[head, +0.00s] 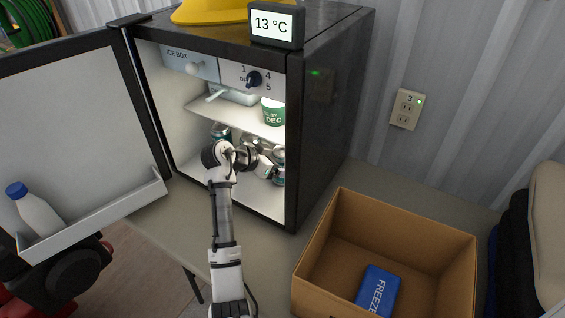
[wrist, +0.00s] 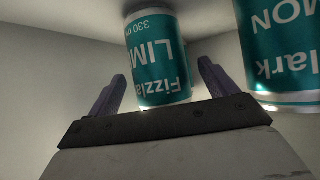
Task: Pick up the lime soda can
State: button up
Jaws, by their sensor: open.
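The lime soda can (wrist: 157,60) is teal and silver with "Fizzlark LIM" lettering that reads upside down in the wrist view. It stands between the two fingers of my gripper (wrist: 160,92), which is open. Whether the fingers touch it I cannot tell. A second teal can (wrist: 284,50), lettered "MON", is close on the right in the wrist view, outside the fingers. In the head view my arm reaches into the open fridge (head: 292,140). The fingers are hidden there, and cans (head: 279,155) show partly behind the wrist on the lower level.
The fridge door (head: 75,120) is open on the left, with a blue-capped bottle (head: 36,212) in its rack. A shelf (head: 225,117) above my wrist holds a green-and-white tub (head: 273,112). A cardboard box (head: 335,255) with a blue freezer pack (head: 378,290) stands at the front right.

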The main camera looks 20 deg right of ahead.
jog(key=shift+x, duration=1.05)
jog(key=c, duration=1.2)
jog(key=shift+w, duration=0.1)
jog(key=shift+c, duration=0.4)
jog(key=shift+r, duration=0.2)
